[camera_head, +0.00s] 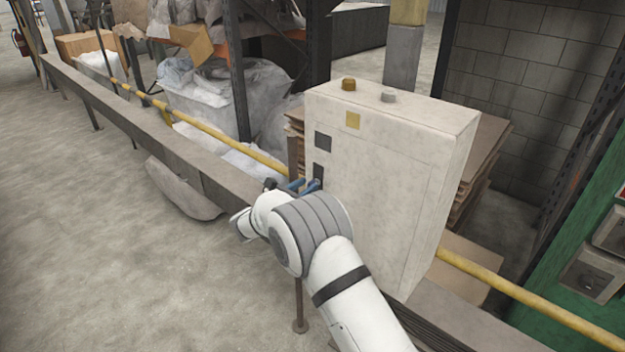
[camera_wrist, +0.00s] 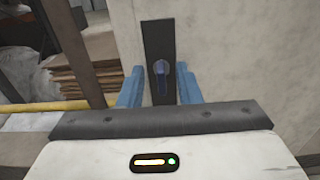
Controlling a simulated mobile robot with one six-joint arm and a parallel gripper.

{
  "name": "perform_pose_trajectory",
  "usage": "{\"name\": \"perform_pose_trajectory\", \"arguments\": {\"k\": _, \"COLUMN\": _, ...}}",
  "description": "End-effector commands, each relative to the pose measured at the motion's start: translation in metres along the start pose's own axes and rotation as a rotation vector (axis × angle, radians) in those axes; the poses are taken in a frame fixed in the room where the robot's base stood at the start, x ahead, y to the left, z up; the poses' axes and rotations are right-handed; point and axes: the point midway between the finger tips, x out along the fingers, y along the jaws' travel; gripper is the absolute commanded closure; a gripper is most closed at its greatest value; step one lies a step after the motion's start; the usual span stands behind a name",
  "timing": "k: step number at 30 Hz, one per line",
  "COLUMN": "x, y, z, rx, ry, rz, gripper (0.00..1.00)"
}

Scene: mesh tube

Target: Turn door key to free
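The door key (camera_wrist: 161,72) is a small dark blue-grey knob on a black vertical plate (camera_wrist: 158,35) on the light cabinet front. It stands roughly upright in the wrist view. My gripper (camera_wrist: 160,84) has two blue fingers, one on each side of the key, with visible gaps between them and it; it is open. In the head view my gripper (camera_head: 305,186) is at the cabinet's left side by the lower dark plate (camera_head: 318,173). The key itself is hidden there. The cabinet (camera_head: 395,170) is pale and boxy, and its door looks closed.
A yellow rail (camera_head: 215,132) and a long grey beam (camera_head: 150,118) run past the cabinet. Stacked cardboard (camera_head: 490,150) is behind it. The floor at left is open.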

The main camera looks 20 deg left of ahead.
Motion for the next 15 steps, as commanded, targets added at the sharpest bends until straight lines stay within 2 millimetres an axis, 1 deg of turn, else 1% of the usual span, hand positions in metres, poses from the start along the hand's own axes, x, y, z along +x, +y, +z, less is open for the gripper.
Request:
{"name": "perform_pose_trajectory", "arguments": {"k": 1, "x": 0.009, "y": -0.001, "z": 0.002, "rx": 0.0, "ry": 0.0, "rz": -0.002, "gripper": 0.69}}
{"name": "perform_pose_trajectory", "arguments": {"k": 3, "x": 0.017, "y": -0.001, "z": 0.001, "rx": 0.0, "ry": 0.001, "rz": -0.002, "gripper": 0.69}}
{"name": "perform_pose_trajectory", "arguments": {"k": 6, "x": 0.025, "y": -0.001, "z": 0.001, "rx": 0.0, "ry": 0.001, "rz": -0.002, "gripper": 0.69}}
{"name": "perform_pose_trajectory", "arguments": {"k": 9, "x": 0.029, "y": -0.001, "z": 0.001, "rx": 0.001, "ry": 0.001, "rz": -0.003, "gripper": 0.69}}
{"name": "perform_pose_trajectory", "arguments": {"k": 15, "x": 0.029, "y": -0.002, "z": 0.0, "rx": 0.001, "ry": 0.001, "rz": -0.003, "gripper": 0.69}}
